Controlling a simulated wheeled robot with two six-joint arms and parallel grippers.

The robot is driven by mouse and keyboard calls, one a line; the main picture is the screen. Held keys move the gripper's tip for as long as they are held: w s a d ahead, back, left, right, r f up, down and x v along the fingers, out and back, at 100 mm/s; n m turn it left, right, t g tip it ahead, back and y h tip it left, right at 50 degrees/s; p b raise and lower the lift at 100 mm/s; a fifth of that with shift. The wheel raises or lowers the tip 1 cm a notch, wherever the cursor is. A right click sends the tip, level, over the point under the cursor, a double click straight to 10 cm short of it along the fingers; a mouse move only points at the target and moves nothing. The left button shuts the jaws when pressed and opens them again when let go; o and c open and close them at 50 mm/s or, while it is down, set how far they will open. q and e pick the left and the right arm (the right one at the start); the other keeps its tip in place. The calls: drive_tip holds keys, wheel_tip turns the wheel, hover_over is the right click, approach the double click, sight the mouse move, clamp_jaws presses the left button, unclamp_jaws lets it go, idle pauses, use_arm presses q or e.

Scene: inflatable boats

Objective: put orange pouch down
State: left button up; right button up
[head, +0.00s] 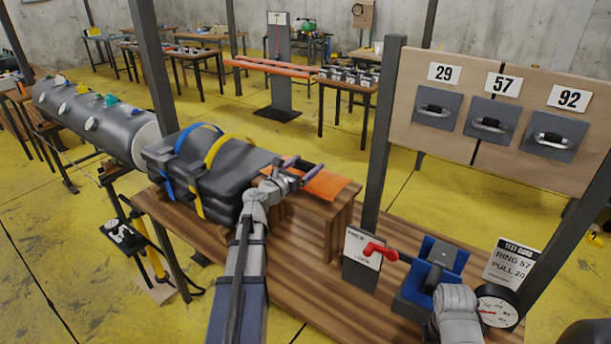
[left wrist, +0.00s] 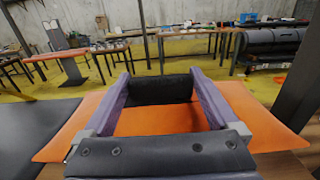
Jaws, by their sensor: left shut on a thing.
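The orange pouch (head: 327,184) lies flat along the top of a brown wooden box stand (head: 310,203). In the left wrist view the pouch (left wrist: 265,118) spreads wide beneath my gripper. My left gripper (head: 299,170) is over the pouch's left part. In the left wrist view its purple fingers (left wrist: 160,88) are on either side of a black block, which appears to be the pouch's grip. Whether the pouch's full weight rests on the stand is hard to tell. My right wrist is at the bottom right in the head view; its fingers are not clear.
Dark stacked bundles (head: 235,170) with blue and yellow straps lie left of the stand. A panel with numbered handles (head: 480,100) stands behind.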

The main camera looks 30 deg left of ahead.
use_arm(q)
drive_tip(key=shift+f, duration=0.7)
drive_tip(key=shift+f+b, duration=0.2)
drive_tip(key=shift+b, duration=0.25)
drive_tip(key=o, duration=1.3)
drive_tip(key=shift+o, duration=0.2)
drive_tip(key=shift+r, duration=0.1)
drive_tip(key=shift+r+p, duration=0.25)
drive_tip(key=shift+p, duration=0.1)
drive_tip(key=s, duration=1.2)
drive_tip(key=shift+a+f, duration=0.15)
drive_tip(key=shift+a, duration=0.3)
